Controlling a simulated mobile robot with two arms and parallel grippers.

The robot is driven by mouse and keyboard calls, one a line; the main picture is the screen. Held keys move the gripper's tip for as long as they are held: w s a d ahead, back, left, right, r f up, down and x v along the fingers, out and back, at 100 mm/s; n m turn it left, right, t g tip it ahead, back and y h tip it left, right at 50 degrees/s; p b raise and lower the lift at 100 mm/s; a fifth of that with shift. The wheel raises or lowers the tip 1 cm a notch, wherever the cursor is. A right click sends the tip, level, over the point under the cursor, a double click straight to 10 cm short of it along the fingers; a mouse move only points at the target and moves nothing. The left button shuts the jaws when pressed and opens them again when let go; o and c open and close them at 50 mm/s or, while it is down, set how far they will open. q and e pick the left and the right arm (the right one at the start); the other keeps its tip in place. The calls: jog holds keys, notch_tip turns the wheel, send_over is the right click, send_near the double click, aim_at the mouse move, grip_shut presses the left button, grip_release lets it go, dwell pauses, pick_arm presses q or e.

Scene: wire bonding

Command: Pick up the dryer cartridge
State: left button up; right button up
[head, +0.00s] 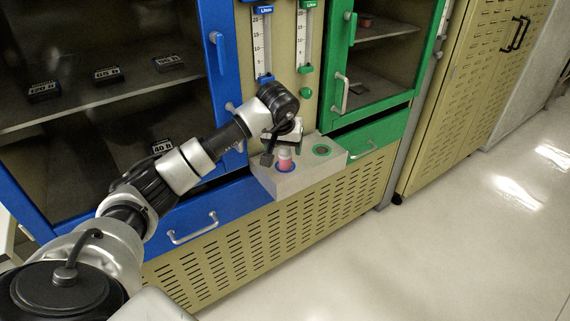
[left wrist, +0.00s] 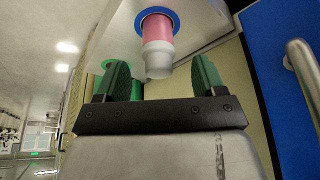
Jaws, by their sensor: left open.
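The dryer cartridge (head: 285,161) is a small upright cylinder, pink below with a whitish cap. It stands in the blue-ringed socket of a grey block (head: 299,180) between the blue and green cabinets. It also shows in the left wrist view (left wrist: 158,42), with its white end towards the gripper. My left gripper (head: 281,149) is open and empty, close to the cap. In the left wrist view the green-padded fingers (left wrist: 161,77) are spread to either side of the cartridge's line, and the cap lies just beyond or near their tips. My right gripper is not in view.
A green-ringed socket (head: 322,150) sits beside the cartridge on the block. The blue cabinet's door handle (head: 217,52) and drawer handle (head: 192,229) stick out near my left arm. Flow gauges (head: 262,45) stand behind. The floor at the right is clear.

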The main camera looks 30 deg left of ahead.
aim_at(285, 162)
pick_arm(q)
jog(key=x, duration=0.4)
jog(key=shift+w+f, duration=0.25)
jog(key=shift+f, duration=0.1)
jog(key=c, duration=1)
jog(key=shift+c, duration=0.3)
jog(key=shift+r, duration=0.15)
